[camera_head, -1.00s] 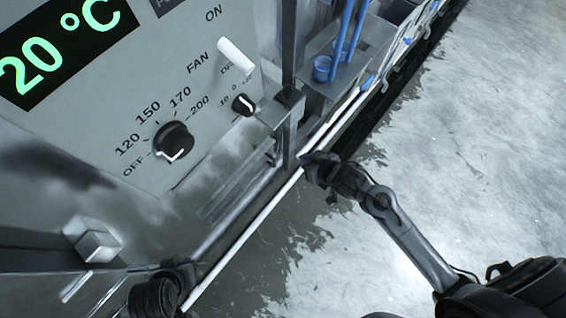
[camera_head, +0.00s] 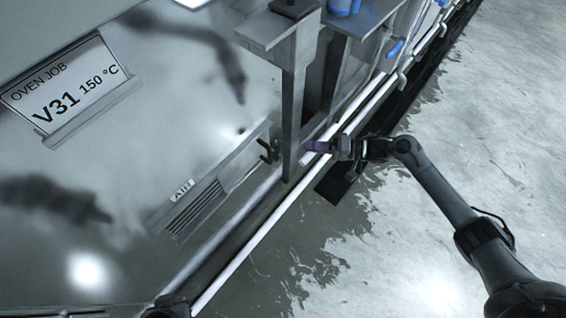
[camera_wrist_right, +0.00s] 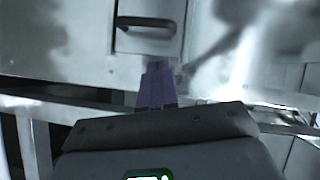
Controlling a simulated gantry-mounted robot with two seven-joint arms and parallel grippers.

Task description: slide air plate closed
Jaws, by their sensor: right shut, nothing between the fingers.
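The air plate (camera_head: 244,160) is a flat metal slide low on the oven front with a small black handle (camera_head: 265,151) near its right end. To its left, several dark vent slots (camera_head: 196,208) show under the AIR label (camera_head: 181,190). In the right wrist view the black handle (camera_wrist_right: 147,22) is at the top, on a pale plate (camera_wrist_right: 143,46). My right gripper (camera_head: 312,147) is shut and empty, right of the handle and apart from it, near a metal post. Its purple fingers (camera_wrist_right: 157,80) point toward the handle in the wrist view. My left gripper's fingers do not show.
An upright metal post (camera_head: 296,105) stands between my right gripper and the handle in the head view. A white rail (camera_head: 262,243) runs along the oven's front edge. The job card (camera_head: 70,88) is on the panel at upper left. The floor at right is clear.

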